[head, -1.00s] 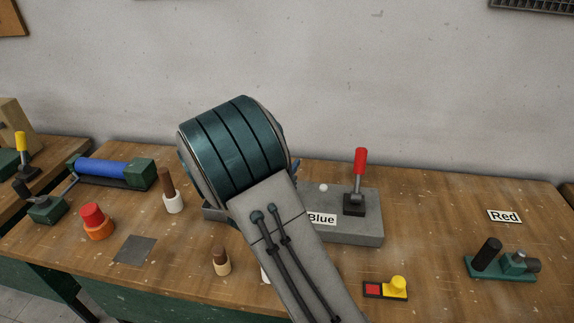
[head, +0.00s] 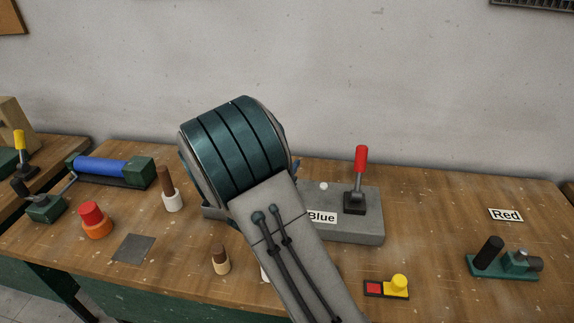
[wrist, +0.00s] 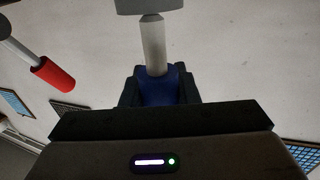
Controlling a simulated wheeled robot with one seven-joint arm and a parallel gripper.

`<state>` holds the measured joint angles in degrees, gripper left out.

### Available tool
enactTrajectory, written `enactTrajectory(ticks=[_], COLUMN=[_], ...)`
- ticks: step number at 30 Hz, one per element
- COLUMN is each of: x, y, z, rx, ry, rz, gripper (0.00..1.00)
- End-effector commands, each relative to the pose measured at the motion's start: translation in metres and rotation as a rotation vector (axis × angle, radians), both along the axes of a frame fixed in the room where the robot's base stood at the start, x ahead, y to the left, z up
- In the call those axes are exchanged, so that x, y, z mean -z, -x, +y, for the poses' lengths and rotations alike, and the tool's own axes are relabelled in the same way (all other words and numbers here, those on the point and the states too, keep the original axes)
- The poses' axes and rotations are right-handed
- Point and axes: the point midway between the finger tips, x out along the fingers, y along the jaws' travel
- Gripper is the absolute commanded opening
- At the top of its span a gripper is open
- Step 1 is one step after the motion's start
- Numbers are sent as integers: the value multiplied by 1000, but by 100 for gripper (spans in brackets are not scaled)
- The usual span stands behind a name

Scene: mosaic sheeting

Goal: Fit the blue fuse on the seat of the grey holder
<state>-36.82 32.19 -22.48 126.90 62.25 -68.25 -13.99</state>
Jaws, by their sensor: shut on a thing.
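In the wrist view my gripper (wrist: 160,88) is shut on the blue fuse (wrist: 163,88), its dark fingers on either side of the blue part. A pale grey rod (wrist: 152,45) runs from the blue part to a wider grey piece (wrist: 150,5) at the top edge. I cannot tell whether that piece belongs to the fuse or to the holder. In the head view the grey holder (head: 360,228) is a long block with a "Blue" label and a red-handled lever (head: 360,165). My arm covers its left part, so the seat, fuse and gripper are hidden there.
A brown-topped white piece (head: 171,198) and a brown-topped beige piece (head: 220,264) stand left of my arm. An orange and red button (head: 95,222) and a blue cylinder device (head: 100,167) are farther left. A yellow-knobbed switch (head: 398,285) and green fixture (head: 505,262) are right.

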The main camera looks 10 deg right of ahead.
Motion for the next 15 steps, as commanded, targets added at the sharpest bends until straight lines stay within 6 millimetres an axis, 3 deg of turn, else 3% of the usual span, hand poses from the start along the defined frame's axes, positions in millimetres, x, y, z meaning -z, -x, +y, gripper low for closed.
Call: enactTrajectory(ticks=[15], x=[14], y=[0], z=[0], rx=[0], ry=[0], rz=[0], gripper=[2])
